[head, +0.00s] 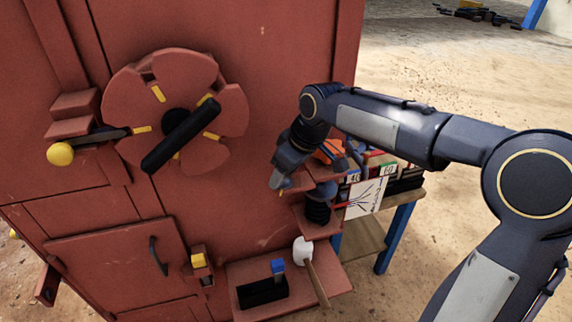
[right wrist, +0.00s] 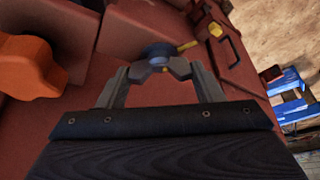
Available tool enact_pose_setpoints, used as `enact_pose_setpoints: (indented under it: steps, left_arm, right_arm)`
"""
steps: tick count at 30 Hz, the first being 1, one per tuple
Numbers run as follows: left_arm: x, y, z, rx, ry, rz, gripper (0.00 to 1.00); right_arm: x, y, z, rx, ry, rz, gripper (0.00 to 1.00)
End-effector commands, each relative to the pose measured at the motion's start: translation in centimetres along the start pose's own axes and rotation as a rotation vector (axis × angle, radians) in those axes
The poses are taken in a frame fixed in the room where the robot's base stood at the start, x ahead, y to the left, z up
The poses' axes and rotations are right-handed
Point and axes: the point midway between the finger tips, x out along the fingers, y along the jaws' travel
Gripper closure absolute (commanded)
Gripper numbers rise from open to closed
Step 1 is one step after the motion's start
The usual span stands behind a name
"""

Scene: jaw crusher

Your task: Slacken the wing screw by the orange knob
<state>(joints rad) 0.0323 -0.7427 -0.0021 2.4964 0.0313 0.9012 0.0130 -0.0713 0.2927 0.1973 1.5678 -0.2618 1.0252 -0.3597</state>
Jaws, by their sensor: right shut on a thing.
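The orange knob (head: 328,151) sits on the red crusher's right side, partly hidden behind my right wrist. It is large at the left edge of the right wrist view (right wrist: 32,66). My right gripper (head: 279,184) is at the crusher's front face, left of and below the knob. In the right wrist view its fingers (right wrist: 160,66) are shut on a small dark, round-headed part, which I take to be the wing screw (right wrist: 157,49). A yellow piece shows beside it. The screw's wings cannot be made out. My left gripper is not in view.
A red handwheel (head: 118,91) with a black bar and a yellow-ball lever (head: 60,154) are at left. A ledge (head: 333,278) below carries a white-headed mallet (head: 302,250) and a dark slot with a blue-topped part. A blue-legged bench (head: 397,237) stands behind at right.

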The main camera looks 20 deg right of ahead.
Motion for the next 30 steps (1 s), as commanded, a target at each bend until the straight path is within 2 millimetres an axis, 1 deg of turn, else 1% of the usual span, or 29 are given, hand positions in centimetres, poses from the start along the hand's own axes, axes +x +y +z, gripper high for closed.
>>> enact_pose_setpoints:
  steps: [1, 3, 12, 21, 30]
  left_arm:
    - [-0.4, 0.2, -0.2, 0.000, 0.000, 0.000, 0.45]
    - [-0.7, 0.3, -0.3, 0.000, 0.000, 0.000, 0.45]
    - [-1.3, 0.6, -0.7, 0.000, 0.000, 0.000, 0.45]
    - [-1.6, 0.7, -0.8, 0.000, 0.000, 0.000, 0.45]
    - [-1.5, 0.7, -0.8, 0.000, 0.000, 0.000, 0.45]
  right_arm:
    - [-0.3, 0.1, -0.1, -0.031, 0.000, -0.014, 0.63]
    - [-0.2, 0.1, -0.1, -0.080, 0.001, -0.035, 0.63]
    - [-0.1, 0.2, -0.1, -0.236, 0.001, -0.097, 0.63]
    - [-0.1, 0.2, -0.1, -0.297, 0.000, -0.120, 0.63]
    - [0.0, 0.2, -0.1, -0.301, 0.000, -0.121, 0.63]
